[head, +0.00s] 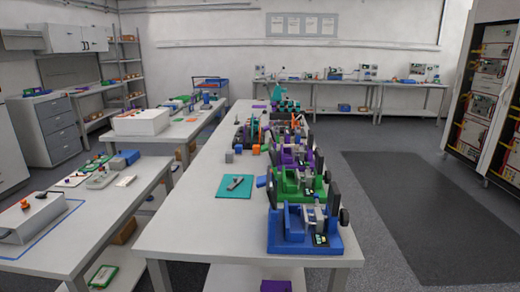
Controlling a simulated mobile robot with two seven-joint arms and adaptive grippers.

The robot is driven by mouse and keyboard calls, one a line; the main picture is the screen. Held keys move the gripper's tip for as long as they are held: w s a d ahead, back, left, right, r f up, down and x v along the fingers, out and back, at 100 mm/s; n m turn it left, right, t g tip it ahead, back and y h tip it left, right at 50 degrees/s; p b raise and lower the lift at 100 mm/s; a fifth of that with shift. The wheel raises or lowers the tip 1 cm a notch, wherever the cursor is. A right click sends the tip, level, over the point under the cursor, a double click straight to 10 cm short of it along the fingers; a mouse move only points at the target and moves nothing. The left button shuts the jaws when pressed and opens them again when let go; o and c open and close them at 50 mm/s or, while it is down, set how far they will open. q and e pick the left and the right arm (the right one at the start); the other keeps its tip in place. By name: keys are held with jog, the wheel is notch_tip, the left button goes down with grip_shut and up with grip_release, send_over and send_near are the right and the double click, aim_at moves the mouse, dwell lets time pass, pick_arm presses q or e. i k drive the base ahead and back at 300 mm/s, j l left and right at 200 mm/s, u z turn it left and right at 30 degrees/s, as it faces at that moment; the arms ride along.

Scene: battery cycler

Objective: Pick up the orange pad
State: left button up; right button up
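I cannot make out a flat orange pad for certain. A small orange block (256,149) stands on the long white table (190,215), beside dark parts near the row of devices. Orange also shows on a device (300,127) farther back in the row, partly hidden by the devices in front. A flat teal pad (234,186) lies on the table with a grey tool (236,183) on it. Neither of my grippers is in view.
Blue (290,244), green and purple devices line the table's right edge. A grey cube (229,156) stands left of them. The table's front left is bare. Side tables with equipment stand left. Open floor with a dark mat (420,215) lies right.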

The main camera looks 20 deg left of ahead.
aim_at(256, 148)
jog(key=z, duration=0.8)
jog(key=i+l+z, duration=0.2)
jog(key=i+z, duration=0.75)
jog(key=i+l, duration=0.1)
jog(key=i, duration=0.3)
jog(key=i+u, duration=0.1)
jog(key=i, duration=0.35)
jog(key=i+l, duration=0.2)
jog(key=i, duration=0.2)
jog(key=i+j+u, duration=0.1)
jog(key=u, duration=0.3)
jog(key=i+u, duration=0.45)
jog(key=u, duration=0.3)
jog(key=i+u, duration=0.2)
jog(key=u, duration=0.15)
jog(key=i+j+u, duration=0.1)
jog(key=i+u, duration=0.25)
jog(key=i, duration=1.05)
jog(key=i+j+z, duration=0.1)
jog(key=i+z, duration=0.25)
jog(key=i, duration=1.1)
jog(key=i+u, duration=0.15)
jog(key=u, duration=0.25)
jog(key=i+l+u, duration=0.1)
jog(key=u, duration=0.3)
jog(key=i+l+u, duration=0.15)
jog(key=u, duration=0.25)
jog(key=i, duration=0.05)
